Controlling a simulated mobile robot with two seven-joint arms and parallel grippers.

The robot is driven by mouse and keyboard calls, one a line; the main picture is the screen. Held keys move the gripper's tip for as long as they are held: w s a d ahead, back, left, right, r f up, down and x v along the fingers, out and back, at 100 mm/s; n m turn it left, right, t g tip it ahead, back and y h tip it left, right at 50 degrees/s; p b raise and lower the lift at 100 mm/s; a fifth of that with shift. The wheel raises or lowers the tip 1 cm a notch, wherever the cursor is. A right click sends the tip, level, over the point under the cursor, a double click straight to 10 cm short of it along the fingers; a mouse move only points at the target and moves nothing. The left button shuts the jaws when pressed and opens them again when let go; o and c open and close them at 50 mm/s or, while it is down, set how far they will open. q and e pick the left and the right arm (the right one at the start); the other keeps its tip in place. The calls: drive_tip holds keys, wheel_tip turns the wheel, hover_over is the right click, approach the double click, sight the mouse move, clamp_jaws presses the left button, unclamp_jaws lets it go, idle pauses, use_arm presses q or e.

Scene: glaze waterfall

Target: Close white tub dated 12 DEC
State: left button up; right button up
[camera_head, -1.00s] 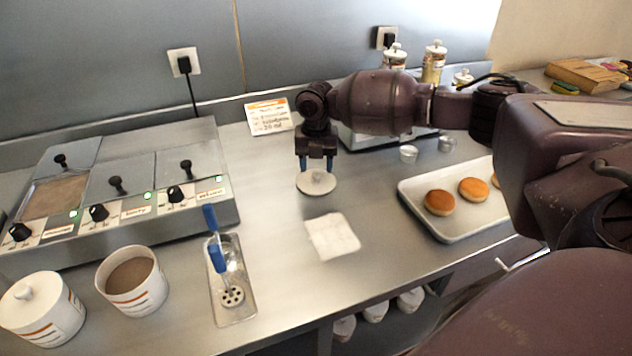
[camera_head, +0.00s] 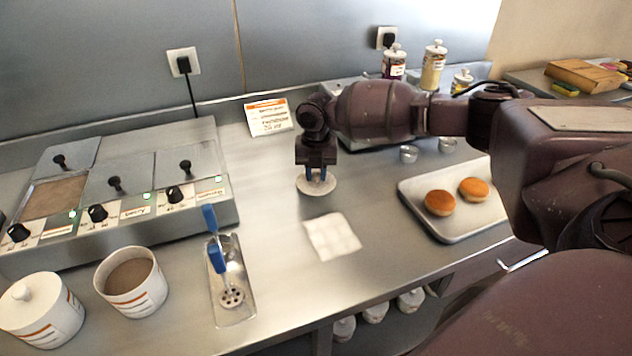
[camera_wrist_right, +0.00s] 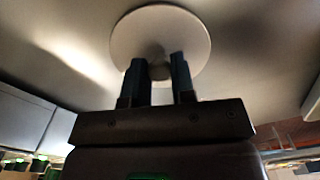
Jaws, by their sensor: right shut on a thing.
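An open white tub (camera_head: 133,281) with orange and dark label stripes stands at the front left, with brown contents showing. A lidded white tub (camera_head: 41,308) stands to its left. I cannot read a date on either label. A round white lid (camera_head: 318,187) is at the middle of the counter. My right gripper (camera_head: 316,174) is over it, pointing down, its fingers shut on the lid's knob. In the right wrist view the lid (camera_wrist_right: 190,35) shows beyond the two blue fingertips (camera_wrist_right: 158,68), which flank the knob. My left gripper is not in view.
A steel warmer (camera_head: 120,195) with knobs stands behind the tubs. A tray with blue-handled tools (camera_head: 232,312) lies between the tubs and a white cloth (camera_head: 332,237). A tray of buns (camera_head: 432,222) is at the right. A sign (camera_head: 269,117) leans at the back.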

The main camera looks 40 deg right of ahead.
sight(315, 174)
drive_tip(key=shift+r, duration=0.1)
wheel_tip(315, 174, up, 20)
drive_tip(key=p, duration=0.1)
drive_tip(key=shift+p, duration=0.3)
idle(0.7)
drive_tip(key=shift+a, duration=0.1)
